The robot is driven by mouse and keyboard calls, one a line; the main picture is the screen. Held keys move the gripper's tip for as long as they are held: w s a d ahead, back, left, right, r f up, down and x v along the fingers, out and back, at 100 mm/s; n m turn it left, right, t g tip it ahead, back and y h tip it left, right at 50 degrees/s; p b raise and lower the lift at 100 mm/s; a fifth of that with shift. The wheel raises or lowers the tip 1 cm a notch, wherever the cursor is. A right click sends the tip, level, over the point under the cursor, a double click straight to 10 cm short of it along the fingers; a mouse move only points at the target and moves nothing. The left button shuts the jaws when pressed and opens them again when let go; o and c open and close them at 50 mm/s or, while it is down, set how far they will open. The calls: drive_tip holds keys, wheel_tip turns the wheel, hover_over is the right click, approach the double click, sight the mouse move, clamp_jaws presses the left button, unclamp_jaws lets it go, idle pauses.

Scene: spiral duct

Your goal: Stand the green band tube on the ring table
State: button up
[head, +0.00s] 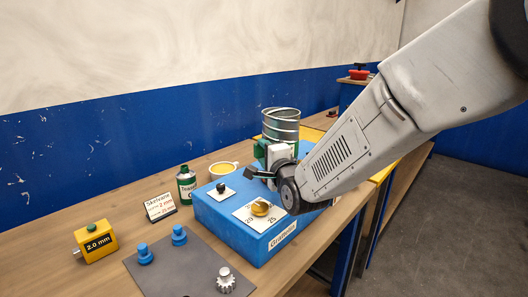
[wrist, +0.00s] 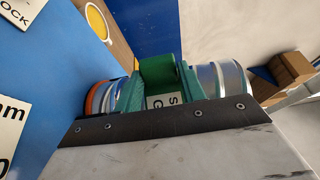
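A silvery spiral metal tube (head: 281,124) stands upright at the back of the blue box, held at the end of my arm. My gripper (head: 274,152) has green parts around the tube's lower half. In the wrist view the gripper (wrist: 165,85) appears shut on the tube (wrist: 222,82), whose metal shows on both sides of the green parts. A pale label with partly hidden letters shows between them. An orange ring (wrist: 95,97) shows at the tube's lower end. Any green band cannot be told apart from the green gripper parts. I cannot identify the ring table for certain.
The blue box (head: 235,225) with a knob stands on the wooden bench. A green can (head: 186,184), a yellow cup (head: 223,169), a small sign (head: 159,207), a yellow block (head: 95,244) and a grey mat (head: 180,268) are nearby. A red object (head: 358,74) sits farther back.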

drive_tip(key=o, duration=0.4)
drive_tip(key=shift+c, duration=0.2)
drive_tip(key=v, duration=0.7)
drive_tip(key=shift+s+d, duration=0.15)
drive_tip(key=shift+s, duration=0.2)
